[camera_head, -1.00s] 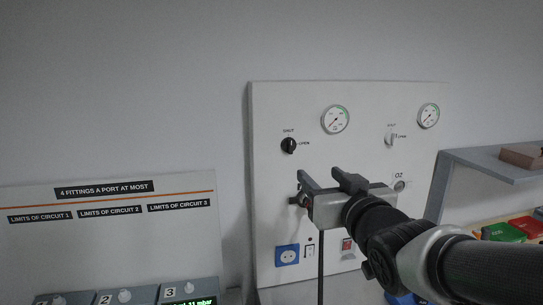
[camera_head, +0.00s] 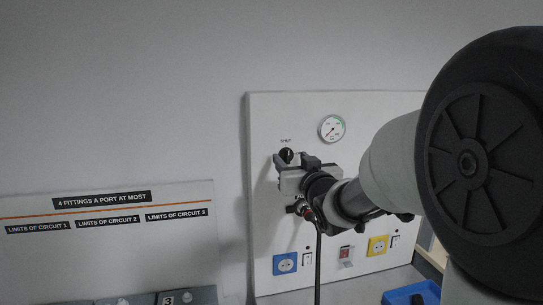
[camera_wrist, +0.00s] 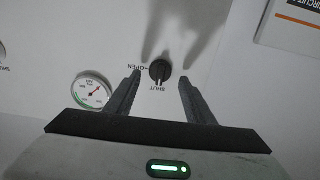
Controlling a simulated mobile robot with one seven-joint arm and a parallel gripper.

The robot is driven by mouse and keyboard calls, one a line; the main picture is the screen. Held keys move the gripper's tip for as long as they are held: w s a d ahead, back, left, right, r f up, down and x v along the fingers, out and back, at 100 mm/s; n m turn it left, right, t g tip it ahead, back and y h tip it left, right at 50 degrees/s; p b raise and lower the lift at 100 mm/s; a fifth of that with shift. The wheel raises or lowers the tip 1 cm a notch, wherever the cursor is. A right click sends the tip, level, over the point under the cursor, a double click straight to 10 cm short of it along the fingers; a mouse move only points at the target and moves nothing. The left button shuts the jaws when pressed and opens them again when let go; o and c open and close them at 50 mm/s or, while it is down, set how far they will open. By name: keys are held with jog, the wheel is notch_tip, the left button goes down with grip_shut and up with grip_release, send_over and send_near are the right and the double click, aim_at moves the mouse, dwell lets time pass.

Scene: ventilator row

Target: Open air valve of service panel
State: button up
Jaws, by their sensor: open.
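The service panel (camera_head: 262,225) is a pale board on the wall. Its black valve knob (camera_head: 286,154) is at the upper left, partly hidden by my gripper (camera_head: 290,161). In the wrist view, which is upside down, the knob (camera_wrist: 159,71) shows between the fingertips of my gripper (camera_wrist: 160,78). Its handle lies along the line to the SHUT label, with OPEN a quarter turn away. The fingers are apart and empty, one on each side of the knob; I cannot tell how far off the panel they are.
A round gauge (camera_head: 332,128) sits beside the knob on the panel. Blue (camera_head: 285,263) and yellow (camera_head: 378,245) sockets and switches are lower down. A sign board (camera_head: 110,240) stands to the left, and a blue tray (camera_head: 412,293) is at lower right. My arm covers the panel's right side.

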jog(key=shift+w+a, duration=0.15)
jog(key=shift+w, duration=0.8)
jog(key=c, duration=1)
